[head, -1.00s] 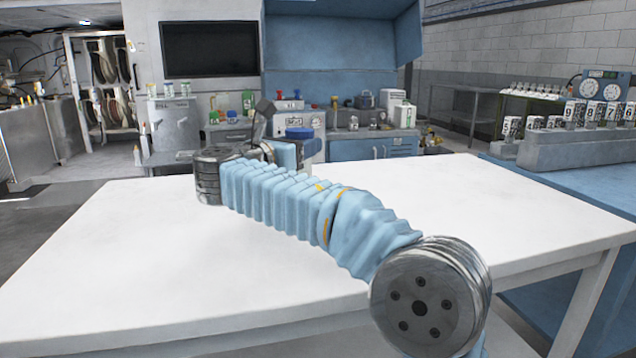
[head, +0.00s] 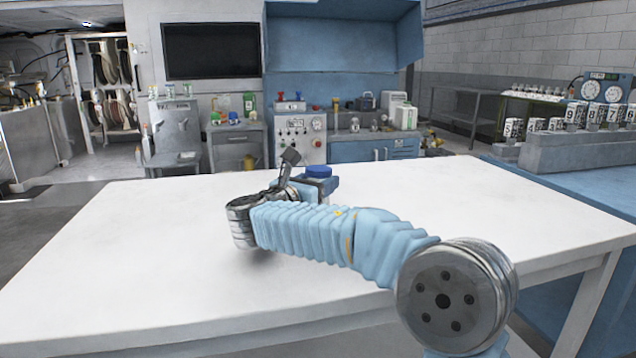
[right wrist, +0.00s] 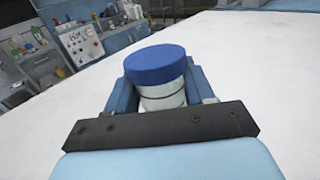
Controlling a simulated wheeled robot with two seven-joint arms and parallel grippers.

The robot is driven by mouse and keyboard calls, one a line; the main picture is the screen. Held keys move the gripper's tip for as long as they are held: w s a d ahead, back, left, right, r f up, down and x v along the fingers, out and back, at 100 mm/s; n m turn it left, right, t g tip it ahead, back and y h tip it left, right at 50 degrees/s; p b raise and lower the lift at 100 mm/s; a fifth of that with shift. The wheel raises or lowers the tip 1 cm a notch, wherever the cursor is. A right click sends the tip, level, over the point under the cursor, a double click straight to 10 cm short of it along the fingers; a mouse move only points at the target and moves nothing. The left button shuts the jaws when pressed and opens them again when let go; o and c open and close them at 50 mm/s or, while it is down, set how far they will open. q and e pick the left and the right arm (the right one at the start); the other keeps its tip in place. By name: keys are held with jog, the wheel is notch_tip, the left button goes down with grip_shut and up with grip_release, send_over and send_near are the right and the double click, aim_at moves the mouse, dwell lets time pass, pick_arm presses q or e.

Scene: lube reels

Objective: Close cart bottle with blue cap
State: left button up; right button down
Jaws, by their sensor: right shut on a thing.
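The white bottle (right wrist: 163,95) with its blue cap (right wrist: 155,65) is upright between the two blue fingers of my right gripper (right wrist: 163,86) in the right wrist view. The cap sits on top of the bottle, and a dark line runs around the bottle's body below it. In the head view the blue cap (head: 319,171) shows just beyond my right wrist; the bottle body is mostly hidden. My right gripper (head: 318,184) is shut on the bottle above the white table (head: 150,260). I cannot tell whether the bottle's base touches the table. My left gripper is not in view.
The table is clear around my right arm. Behind it stand a blue and grey workbench with a control panel (head: 300,135), a side cabinet (head: 236,145) with several small bottles, and a white jug (head: 397,105). A row of numbered counters (head: 580,118) stands at the right.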

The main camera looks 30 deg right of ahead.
jog(key=shift+c, duration=2.1)
grip_release()
jog(key=b+v, duration=0.1)
jog(key=v, duration=1.1)
jog(key=shift+f, duration=0.1)
